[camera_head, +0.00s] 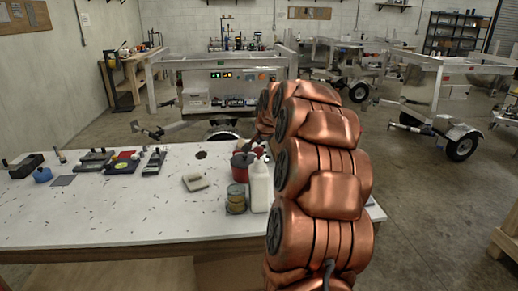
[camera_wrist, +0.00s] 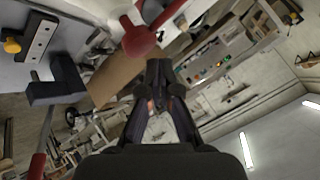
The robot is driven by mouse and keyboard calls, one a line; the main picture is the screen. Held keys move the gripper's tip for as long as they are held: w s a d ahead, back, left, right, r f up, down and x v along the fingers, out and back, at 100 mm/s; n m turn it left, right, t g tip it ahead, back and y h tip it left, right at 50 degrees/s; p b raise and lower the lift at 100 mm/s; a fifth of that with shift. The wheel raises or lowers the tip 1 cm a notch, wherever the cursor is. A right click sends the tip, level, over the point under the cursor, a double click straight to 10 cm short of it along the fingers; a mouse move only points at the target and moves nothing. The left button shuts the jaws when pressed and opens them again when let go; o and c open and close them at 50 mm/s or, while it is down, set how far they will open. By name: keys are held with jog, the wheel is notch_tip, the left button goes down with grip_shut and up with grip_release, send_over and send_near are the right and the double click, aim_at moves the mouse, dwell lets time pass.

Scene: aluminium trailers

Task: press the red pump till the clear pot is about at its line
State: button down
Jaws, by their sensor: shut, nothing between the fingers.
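A red pump (camera_head: 241,167) stands on the white table, behind a small clear pot (camera_head: 236,194) with yellowish contents and a white bottle (camera_head: 260,186). The pot's line and exact level are too small to read. In the wrist view my gripper (camera_wrist: 159,66) is shut and empty. A red rounded part (camera_wrist: 138,40), which looks like part of the pump, lies just beyond and left of the fingertips; I cannot tell whether they touch. In the head view my copper arm hides the gripper and the table's right part. The pot is not identifiable in the wrist view.
The white table (camera_head: 130,215) holds a pale dish (camera_head: 195,182) left of the pot, and black tools and a blue item (camera_head: 43,174) at far left. Small dark bits are scattered on it. Aluminium trailers (camera_head: 440,85) stand behind. The table's front middle is fairly clear.

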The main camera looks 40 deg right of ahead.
aim_at(259, 148)
jog(key=shift+f, duration=0.1)
jog(key=shift+f+b, duration=0.35)
jog(key=shift+b, duration=0.2)
jog(key=shift+f+b, duration=0.6)
jog(key=shift+f, duration=0.5)
dwell(1.4)
jog(key=shift+r, duration=1.5)
jog(key=shift+r, duration=0.1)
jog(key=shift+r+p, duration=0.5)
jog(key=shift+r, duration=1.95)
